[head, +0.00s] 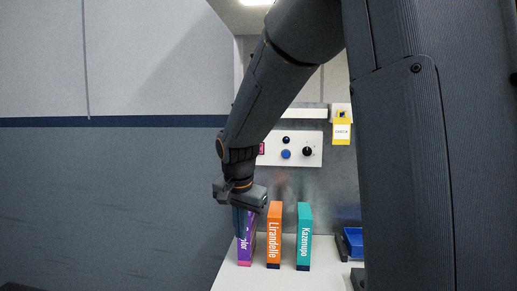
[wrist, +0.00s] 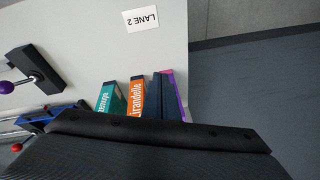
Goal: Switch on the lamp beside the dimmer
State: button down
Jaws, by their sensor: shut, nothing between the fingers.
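A pale control panel (head: 270,159) is on the back wall in the head view, partly hidden by my arm. It carries a black round knob (head: 307,152), which looks like the dimmer. Left of it is a blue round button (head: 286,154), with a small dark blue dome (head: 286,140) above. I cannot tell which part is the lamp, and no glow shows. My gripper (head: 238,222) is shut and empty, pointing down by the purple box (head: 246,242), below and left of the panel. The panel is not in the wrist view.
An orange box (head: 274,235) and a teal box (head: 304,235) stand upright on the white counter (head: 262,279), right of the purple one. A blue bin (head: 353,241) is further right. A yellow tag (head: 342,131) hangs beside the panel.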

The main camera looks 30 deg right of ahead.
jog(key=w+d+r+m+t+h, duration=0.1)
jog(key=w+d+r+m, duration=0.3)
jog(key=r, duration=0.4)
jog(key=w+d+r+m+t+h, duration=0.1)
jog(key=w+d+r+m, duration=0.2)
jog(key=w+r+m, duration=0.2)
jog(key=w+d+r+m+t+h, duration=0.1)
jog(key=w+d+r+m, duration=0.3)
jog(key=r, duration=0.8)
jog(key=w+m+t, duration=0.1)
jog(key=w, duration=0.1)
jog(key=shift+w+d, duration=0.3)
jog(key=shift+d, duration=0.05)
jog(key=shift+f, duration=0.1)
jog(key=shift+w+d+r+p+x, duration=0.25)
jog(key=shift+p+x, duration=0.55)
jog(key=shift+x, duration=1.35)
jog(key=shift+w+d+r+p+x, duration=0.3)
jog(key=shift+p+x, duration=0.45)
jog(key=shift+x, duration=1.4)
jog(key=shift+w+d+r+p+x, duration=0.1)
jog(key=shift+w+r+p+x, duration=0.5)
jog(key=shift+x, duration=1.5)
